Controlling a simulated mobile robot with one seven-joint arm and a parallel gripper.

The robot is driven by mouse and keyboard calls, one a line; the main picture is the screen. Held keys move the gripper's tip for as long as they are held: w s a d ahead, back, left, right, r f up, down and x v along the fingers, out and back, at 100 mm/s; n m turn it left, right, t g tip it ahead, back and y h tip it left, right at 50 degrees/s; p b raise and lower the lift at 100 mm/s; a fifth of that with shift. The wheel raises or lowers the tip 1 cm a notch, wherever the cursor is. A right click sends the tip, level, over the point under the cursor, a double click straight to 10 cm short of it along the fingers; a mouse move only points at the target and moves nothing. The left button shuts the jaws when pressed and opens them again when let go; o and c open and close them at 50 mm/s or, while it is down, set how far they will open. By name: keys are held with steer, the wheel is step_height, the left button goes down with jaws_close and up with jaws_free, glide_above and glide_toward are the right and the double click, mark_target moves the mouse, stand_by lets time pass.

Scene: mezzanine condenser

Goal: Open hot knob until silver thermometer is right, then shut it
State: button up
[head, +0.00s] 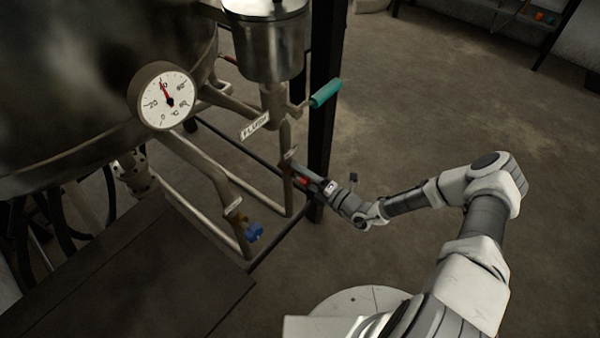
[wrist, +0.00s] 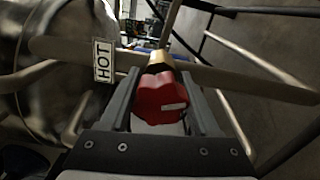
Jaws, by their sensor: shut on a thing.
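The hot knob is red and lobed, on a brass stem, and shows in the wrist view (wrist: 160,100) between my fingers. A white HOT tag (wrist: 103,61) hangs on the pipe just left of it. My gripper (head: 297,172) is shut on the knob; in the head view only a bit of red shows between the fingers. The silver-rimmed round thermometer (head: 166,97) is on the dark vessel at the left of the head view. Its red needle points up and slightly left, close to the top mark; the exact reading is too small to tell.
A blue knob (head: 254,233) sits on the lower pipe, left of my gripper. A green-handled valve (head: 325,93) with a white tag (head: 255,126) is above it, under a steel pot (head: 267,40). A black post (head: 322,110) stands close behind. The floor at right is clear.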

steer(key=shift+m, duration=2.1)
steer(key=o, duration=1.4)
steer(key=shift+c, duration=0.2)
steer(key=p+v, duration=0.2)
steer(key=v, duration=1.5)
steer(key=shift+s+p, duration=0.2)
steer(key=shift+p, duration=0.2)
steer(key=shift+d, duration=0.15)
